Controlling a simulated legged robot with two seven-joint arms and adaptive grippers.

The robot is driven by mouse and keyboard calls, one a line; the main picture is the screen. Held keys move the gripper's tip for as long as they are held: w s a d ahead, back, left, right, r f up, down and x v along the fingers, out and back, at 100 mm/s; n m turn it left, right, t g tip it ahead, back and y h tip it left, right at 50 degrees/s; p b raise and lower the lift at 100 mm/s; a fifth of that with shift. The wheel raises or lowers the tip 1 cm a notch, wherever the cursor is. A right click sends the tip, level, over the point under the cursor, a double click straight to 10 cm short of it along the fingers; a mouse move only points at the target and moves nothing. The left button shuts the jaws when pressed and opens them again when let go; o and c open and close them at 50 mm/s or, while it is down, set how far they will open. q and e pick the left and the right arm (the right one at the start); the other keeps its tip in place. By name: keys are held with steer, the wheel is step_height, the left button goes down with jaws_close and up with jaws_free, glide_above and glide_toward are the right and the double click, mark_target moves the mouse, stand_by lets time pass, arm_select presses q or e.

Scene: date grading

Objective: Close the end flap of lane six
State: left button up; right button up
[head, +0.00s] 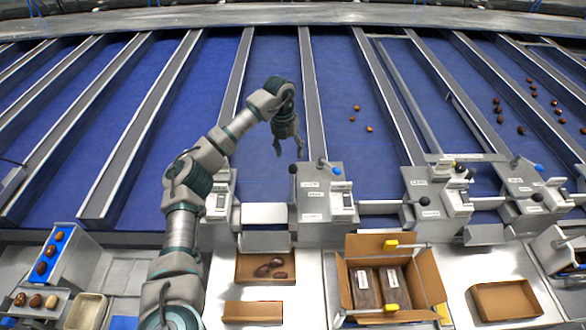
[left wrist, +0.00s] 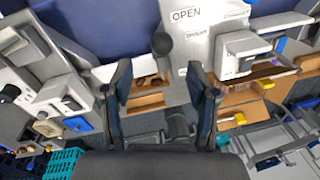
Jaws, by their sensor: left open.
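My left gripper (head: 288,150) is open and empty, pointing down over the end of a blue lane in the head view. Just below it stands a grey control box (head: 312,205) with a black-knobbed lever (head: 296,169) and a blue knob (head: 336,171). A grey end flap (head: 264,241) hangs left of this box. In the left wrist view, the black knob (left wrist: 162,43) lies ahead of and between the two spread fingers (left wrist: 163,92), apart from both. The box beside it reads OPEN (left wrist: 186,15). Lane numbers are unreadable, so I cannot tell which is lane six.
More control boxes (head: 437,200) stand along the lane ends. Dates (head: 360,118) lie on the belts to the right. Below are a cardboard box with dates (head: 246,267), a larger open box (head: 428,282) and an empty tray (head: 506,302). Grey dividers (head: 311,90) separate the lanes.

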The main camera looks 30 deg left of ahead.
mark_target(292, 165)
arm_select(q)
steer(key=f, duration=0.6)
steer(key=d+f+p, duration=0.1)
steer(key=f, duration=0.2)
steer(key=shift+w+d, duration=0.1)
steer(key=shift+w, duration=0.1)
jaws_close()
